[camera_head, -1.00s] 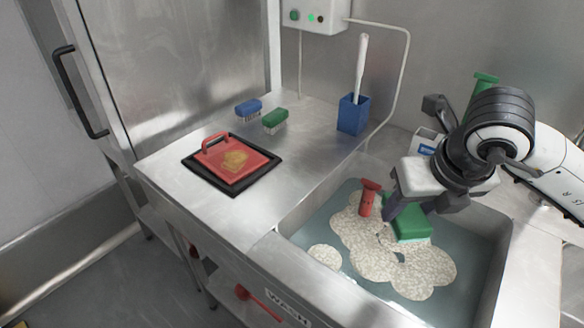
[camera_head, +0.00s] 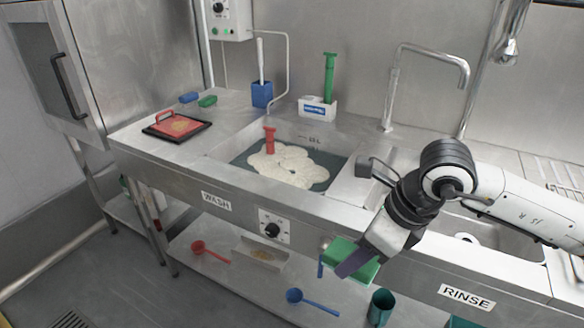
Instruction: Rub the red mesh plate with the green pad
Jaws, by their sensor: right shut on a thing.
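The red mesh plate (camera_head: 183,123) lies on a black tray (camera_head: 150,133) on the counter at the left. It has a raised red handle at its left end and a yellowish stain on its face. My right gripper (camera_head: 356,264) is shut on the green pad (camera_head: 343,250), which hangs in front of the counter's front edge, right of the wash sink and far right of the plate. A dark finger covers part of the pad. My left gripper is not in view.
The wash sink (camera_head: 240,157) holds foamy water and an upright red-handled thing (camera_head: 269,140). Blue (camera_head: 189,97) and green (camera_head: 207,101) brushes lie behind the plate. A blue holder (camera_head: 262,94) and white box (camera_head: 318,109) stand at the back. A tall tap (camera_head: 389,90) rises right.

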